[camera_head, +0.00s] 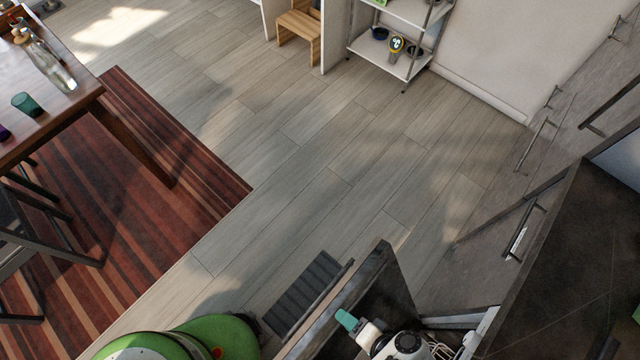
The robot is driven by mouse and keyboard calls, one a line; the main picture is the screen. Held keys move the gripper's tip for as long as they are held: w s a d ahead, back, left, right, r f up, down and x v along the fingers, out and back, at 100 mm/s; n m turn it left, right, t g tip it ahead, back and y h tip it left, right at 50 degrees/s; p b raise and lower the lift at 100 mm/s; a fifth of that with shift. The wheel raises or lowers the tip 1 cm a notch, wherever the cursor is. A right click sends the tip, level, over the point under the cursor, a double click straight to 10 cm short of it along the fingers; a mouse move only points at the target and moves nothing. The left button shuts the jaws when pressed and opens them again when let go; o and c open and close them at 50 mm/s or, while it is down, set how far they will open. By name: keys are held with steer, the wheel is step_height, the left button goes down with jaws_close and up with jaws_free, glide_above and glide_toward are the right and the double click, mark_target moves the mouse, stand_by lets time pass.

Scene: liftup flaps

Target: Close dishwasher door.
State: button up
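The dishwasher door appears to be the dark panel (388,275) at the bottom centre. It stands out from the grey cabinet front on the right, so it looks open. A bar-like handle runs along its left side. My gripper (346,319) is at the bottom centre, with a teal tip on a white body. In the picture it overlaps the lower part of the panel. I cannot tell whether the tip touches it. Only one teal tip shows clearly, so the finger gap is hidden. The dishwasher's inside is mostly hidden by my arm and the dark countertop.
A dark countertop (570,260) and grey cabinets with bar handles (536,146) fill the right side. A dark slatted piece (304,292) lies left of the panel. A wooden table (85,100) stands on a striped red rug (165,140). The middle floor is clear.

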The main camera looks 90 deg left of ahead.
steer(key=s+d+r, duration=0.1)
steer(key=r, duration=0.2)
steer(key=s+r+p, duration=0.1)
steer(key=s+r, duration=0.1)
steer(key=s+d+r, duration=0.1)
steer(key=r, duration=0.2)
steer(key=shift+s+d+r, duration=0.25)
steer(key=shift+d+r, duration=0.05)
steer(key=s+d+r, duration=0.3)
steer(key=s+d, duration=0.1)
steer(key=s, duration=0.4)
steer(key=shift+r, duration=0.4)
